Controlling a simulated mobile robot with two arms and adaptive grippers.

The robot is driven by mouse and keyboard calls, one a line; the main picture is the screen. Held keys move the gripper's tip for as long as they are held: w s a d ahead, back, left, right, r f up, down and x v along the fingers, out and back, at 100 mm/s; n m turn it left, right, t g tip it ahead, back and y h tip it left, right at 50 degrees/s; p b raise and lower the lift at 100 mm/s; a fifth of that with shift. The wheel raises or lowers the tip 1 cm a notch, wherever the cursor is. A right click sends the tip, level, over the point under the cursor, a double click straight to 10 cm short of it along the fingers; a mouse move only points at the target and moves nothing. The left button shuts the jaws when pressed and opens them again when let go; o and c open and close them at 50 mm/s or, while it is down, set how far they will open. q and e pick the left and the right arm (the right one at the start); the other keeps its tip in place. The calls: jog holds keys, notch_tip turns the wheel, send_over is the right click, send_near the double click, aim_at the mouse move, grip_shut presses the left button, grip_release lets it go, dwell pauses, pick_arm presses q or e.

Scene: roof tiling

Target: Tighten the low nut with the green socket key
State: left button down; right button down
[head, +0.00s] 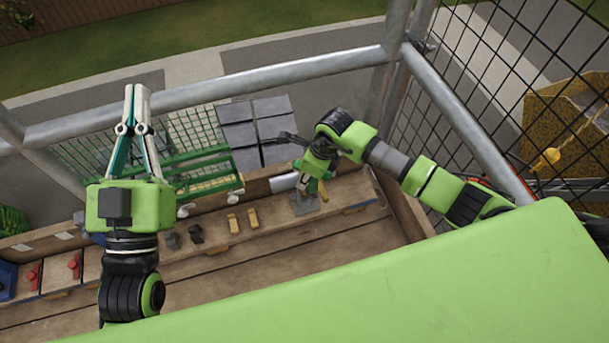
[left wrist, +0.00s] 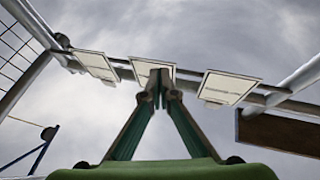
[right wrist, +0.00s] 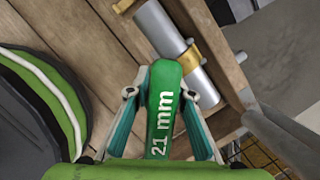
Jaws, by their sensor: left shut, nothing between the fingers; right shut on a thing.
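My right gripper (right wrist: 165,95) is shut on the green socket key (right wrist: 162,110); its handle, marked "21 mm", lies between the fingers in the right wrist view. In the head view my right gripper (head: 314,176) is low over the wooden bench, beside a small grey plate (head: 304,204). The key's socket end is hidden, and I cannot make out the low nut in any view. My left gripper (head: 137,92) is shut and empty, raised at the left; its closed fingers also show in the left wrist view (left wrist: 160,78).
Yellow blocks (head: 234,223) lie on the bench (head: 270,238). A green wire rack (head: 190,135) and grey tiles (head: 258,120) are behind it. Scaffold rails (head: 250,78) and mesh close off the back and right.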

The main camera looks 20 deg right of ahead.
jog(key=shift+w+a+r, duration=0.15)
jog(key=shift+r, duration=0.35)
jog(key=shift+r+p, duration=0.4)
jog(key=shift+p, duration=0.15)
jog(key=shift+r+p, duration=0.35)
jog(key=shift+r, duration=0.05)
jog(key=shift+r+p, duration=0.55)
jog(key=shift+r, duration=0.15)
pick_arm(q)
notch_tip(320, 180, down, 19)
jog(key=s+a+g+y, duration=0.1)
jog(key=a+g+y, duration=0.2)
jog(key=g, duration=0.7)
jog(key=shift+s+n+p, duration=0.3)
jog(key=shift+s+p, duration=0.05)
jog(key=shift+p, duration=0.1)
pick_arm(e)
jog(key=shift+r, duration=0.5)
pick_arm(q)
jog(key=shift+f, duration=0.1)
